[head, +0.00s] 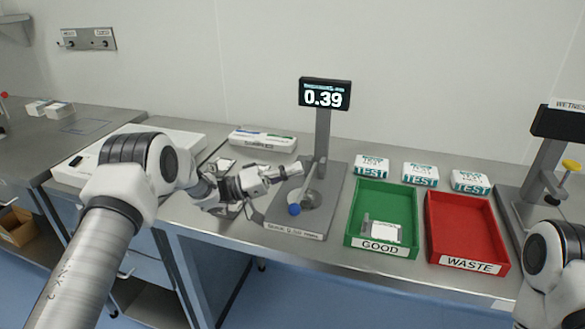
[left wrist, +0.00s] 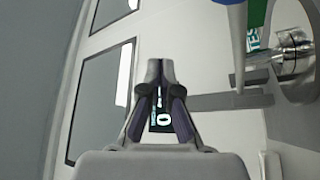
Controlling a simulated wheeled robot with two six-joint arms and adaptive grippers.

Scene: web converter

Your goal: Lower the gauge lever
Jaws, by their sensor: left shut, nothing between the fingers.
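The gauge (head: 322,140) stands on a grey base plate, with a display (head: 324,95) reading 0.39 on top of its post. Its lever ends in a blue knob (head: 294,209) at the front left of the gauge. In the left wrist view, the knob (left wrist: 228,2) is cut off by the top edge, with a metal rod (left wrist: 238,45) below it. My left gripper (head: 294,170) is shut and empty, beside the gauge's left side and above the knob in the picture. It shows no clear contact with the lever. My right gripper is out of view.
A green GOOD tray (head: 353,239) holding a small pack (head: 382,231) and a red WASTE tray (head: 436,256) stand right of the gauge. Several TEST boxes (head: 420,174) sit behind them. A long box (head: 262,140) lies behind my left gripper. Another instrument (head: 547,170) stands far right.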

